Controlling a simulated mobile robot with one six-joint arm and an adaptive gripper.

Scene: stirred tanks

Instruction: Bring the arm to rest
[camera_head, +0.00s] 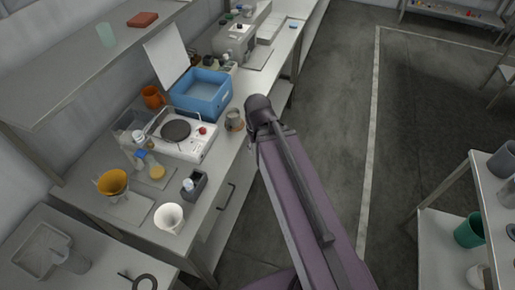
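My arm, a long purple-grey link with a dark rounded joint at its far end, reaches from the bottom edge up to the middle of the picture. The dark joint is close to the bench's front edge, just right of a small grey cup on a brown base (234,120). My gripper does not show in this view. Whether it holds anything cannot be seen.
A shelf (480,180) stands right. Floor (335,110) between is clear.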

